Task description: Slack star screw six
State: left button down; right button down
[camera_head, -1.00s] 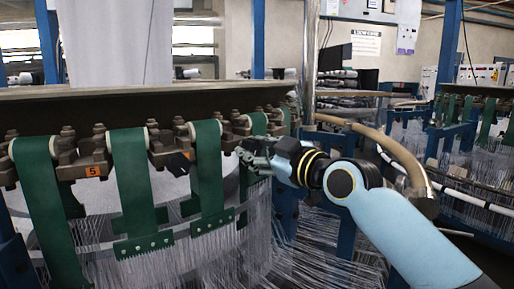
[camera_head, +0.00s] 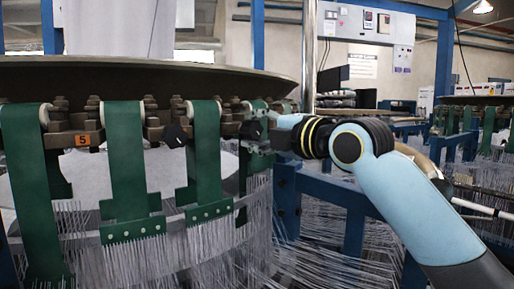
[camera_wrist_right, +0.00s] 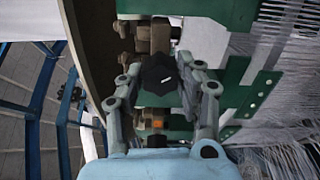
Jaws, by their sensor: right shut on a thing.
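A black star screw (camera_wrist_right: 157,82) with a small white mark sits on the loom's metal clamp bracket in the right wrist view. My right gripper (camera_wrist_right: 160,78) has its two grey fingers on either side of it and is shut on it. In the head view my right gripper (camera_head: 252,130) is at the row of brackets under the dark ring, right of the middle green strap, and its fingers hide most of the screw. No number for this screw is readable. My left gripper is not in view.
Another black star screw (camera_head: 175,135) sits further left, near an orange label reading 5 (camera_head: 83,140). Green straps (camera_head: 124,165) hang from the brackets above many white threads. The dark ring (camera_head: 150,75) overhangs the brackets. A blue post (camera_head: 287,200) stands below my right gripper.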

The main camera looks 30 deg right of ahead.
jog(key=c, duration=0.9)
grip_release()
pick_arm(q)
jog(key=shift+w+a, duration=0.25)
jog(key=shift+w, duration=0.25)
pick_arm(e)
jog(key=shift+s, duration=0.15)
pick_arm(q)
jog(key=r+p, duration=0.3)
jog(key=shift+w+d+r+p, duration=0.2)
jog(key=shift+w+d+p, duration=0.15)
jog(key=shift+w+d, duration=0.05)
pick_arm(e)
jog(key=v, duration=0.6)
jog(key=shift+s, duration=0.35)
